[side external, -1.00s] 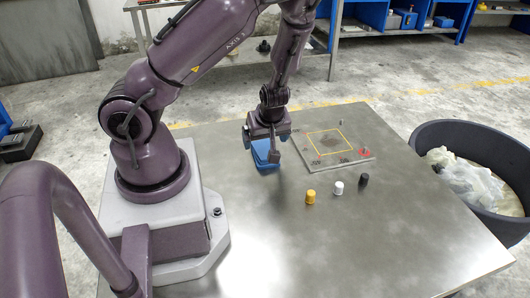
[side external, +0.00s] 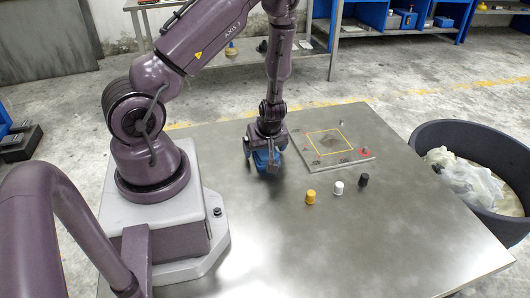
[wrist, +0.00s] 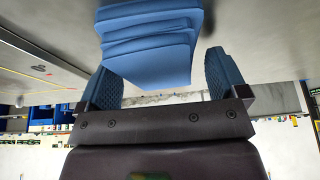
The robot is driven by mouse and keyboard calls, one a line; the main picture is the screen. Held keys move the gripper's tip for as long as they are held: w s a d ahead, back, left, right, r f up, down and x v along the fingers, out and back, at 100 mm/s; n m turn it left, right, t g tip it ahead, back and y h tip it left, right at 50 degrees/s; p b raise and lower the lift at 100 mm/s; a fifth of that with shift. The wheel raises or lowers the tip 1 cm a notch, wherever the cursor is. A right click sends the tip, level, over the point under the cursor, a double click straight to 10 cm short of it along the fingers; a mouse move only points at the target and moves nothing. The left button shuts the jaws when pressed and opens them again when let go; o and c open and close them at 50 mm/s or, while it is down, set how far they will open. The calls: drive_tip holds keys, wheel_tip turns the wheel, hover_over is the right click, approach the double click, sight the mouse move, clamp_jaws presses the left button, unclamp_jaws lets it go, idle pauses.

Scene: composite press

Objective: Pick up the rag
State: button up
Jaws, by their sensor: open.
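The rag (wrist: 150,38) is blue and folded in several layers. In the wrist view it lies at the top centre, its near edge between my two blue-padded fingers with gaps at both sides. My gripper (wrist: 160,72) is open. In the side external view my gripper (side external: 262,168) points down, low over the table at the near left of the plate. Blue shows around its fingers there, and I cannot tell rag from finger pads; most of the rag is hidden.
A grey plate with a yellow square (side external: 345,160) lies to the right of my gripper. Yellow (side external: 310,197), white (side external: 338,188) and black (side external: 363,180) caps stand in front of it. A dark round bin (side external: 450,135) with crumpled plastic stands at the right. The table front (side external: 350,250) is clear.

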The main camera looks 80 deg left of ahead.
drive_tip(key=shift+c, duration=0.4)
drive_tip(key=c, duration=0.9)
drive_tip(key=shift+c, duration=0.2)
drive_tip(key=shift+r, duration=5)
